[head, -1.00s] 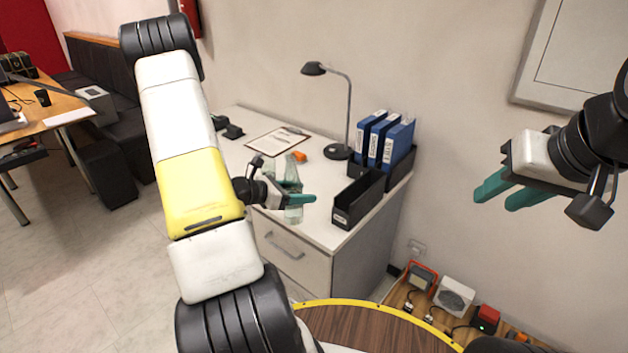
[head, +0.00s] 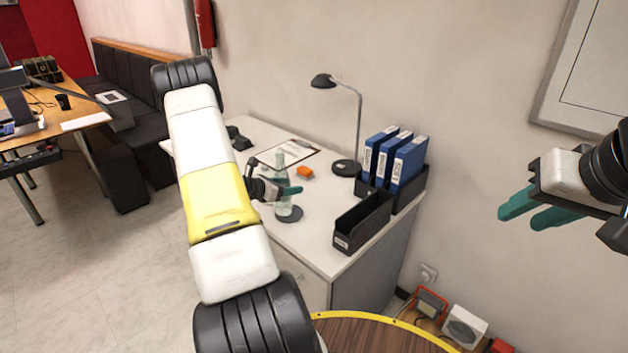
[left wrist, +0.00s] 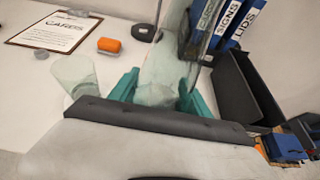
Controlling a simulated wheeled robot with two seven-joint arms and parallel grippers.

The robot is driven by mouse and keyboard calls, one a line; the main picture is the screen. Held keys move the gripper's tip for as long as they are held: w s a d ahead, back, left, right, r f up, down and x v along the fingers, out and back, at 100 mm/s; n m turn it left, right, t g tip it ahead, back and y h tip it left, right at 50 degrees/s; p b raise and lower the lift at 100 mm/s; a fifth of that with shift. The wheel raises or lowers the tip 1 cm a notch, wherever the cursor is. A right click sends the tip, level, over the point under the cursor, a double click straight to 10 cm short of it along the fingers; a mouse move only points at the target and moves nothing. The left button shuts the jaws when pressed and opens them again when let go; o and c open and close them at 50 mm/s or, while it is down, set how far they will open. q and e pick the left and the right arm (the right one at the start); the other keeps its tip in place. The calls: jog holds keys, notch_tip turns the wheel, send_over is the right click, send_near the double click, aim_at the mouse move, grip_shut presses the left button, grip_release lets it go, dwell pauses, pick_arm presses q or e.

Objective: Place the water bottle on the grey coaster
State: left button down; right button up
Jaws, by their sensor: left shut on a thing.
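The clear, pale green water bottle (head: 281,175) is upright in my left gripper (head: 283,191), whose teal fingers are shut around its body. In the left wrist view the bottle (left wrist: 163,72) stands between the teal fingers of the gripper (left wrist: 160,92); its base is hidden there. The dark grey round coaster (head: 293,215) lies on the white desk, and the bottle's lower end overlaps it in the head view. I cannot tell whether the base touches it. My right gripper (head: 533,211) is open and empty, in the air at the right.
On the white desk (head: 330,222) are a black tray (head: 362,222), blue binders (head: 393,160), a lamp (head: 346,166), an orange block (head: 305,173) and a clipboard (head: 270,158). The left wrist view shows a clear glass (left wrist: 74,74) left of the bottle.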

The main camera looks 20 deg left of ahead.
pick_arm(q)
jog(key=shift+w+a+f, duration=0.1)
jog(key=shift+w+f, duration=0.85)
jog(key=shift+w, duration=0.25)
jog(key=shift+w+a+f, duration=0.1)
jog(key=shift+w+f, duration=0.85)
jog(key=shift+w, duration=0.2)
jog(key=shift+f, duration=0.1)
jog(key=shift+c, duration=2.4)
grip_release()
jog(key=shift+f, duration=0.1)
jog(key=shift+s, duration=0.15)
jog(key=v, duration=1.2)
